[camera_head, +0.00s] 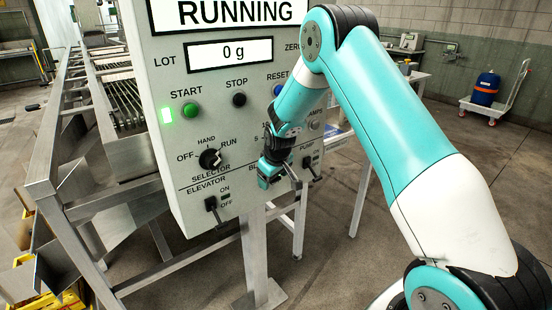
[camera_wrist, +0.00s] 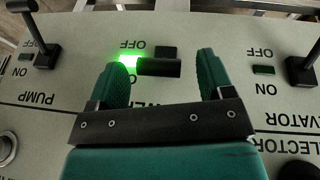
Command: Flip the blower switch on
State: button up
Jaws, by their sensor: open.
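The blower switch (camera_wrist: 160,68) is a black lever with a wide handle, seen upside down in the wrist view. A green lamp (camera_wrist: 130,61) beside it is lit. My gripper (camera_wrist: 163,64) is open, with one green finger on each side of the lever handle. I cannot tell whether a finger touches it. The lettering beneath the lever is mostly covered by my gripper. In the head view my gripper (camera_head: 270,174) is at the lower part of the control panel (camera_head: 165,60), covering most of the blower label and its switch.
The elevator switch (camera_head: 212,207) is on one side and the pump switch (camera_head: 310,166) on the other; their lamps look dark in the wrist view. The selector knob (camera_head: 210,158) and the green start button (camera_head: 191,110) are higher up. The display (camera_head: 230,13) reads RUNNING.

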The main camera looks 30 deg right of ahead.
jog(key=b+v, duration=0.1)
jog(key=v, duration=1.4)
jog(key=shift+s+r, duration=0.15)
jog(key=shift+r, duration=0.15)
jog(key=s+a+r+n+g+y, duration=0.1)
jog(key=s+a+r+n+y, duration=0.3)
jog(key=s+a, duration=1.1)
jog(key=s+a+g, duration=0.1)
jog(key=s+a, duration=0.2)
jog(key=s, duration=0.5)
jog(key=s+a+r+g+y, duration=0.1)
jog(key=s+a, duration=0.3)
jog(key=s, duration=0.4)
jog(key=shift+n+g, duration=0.3)
jog(key=shift+g, duration=0.1)
jog(key=shift+a, duration=0.1)
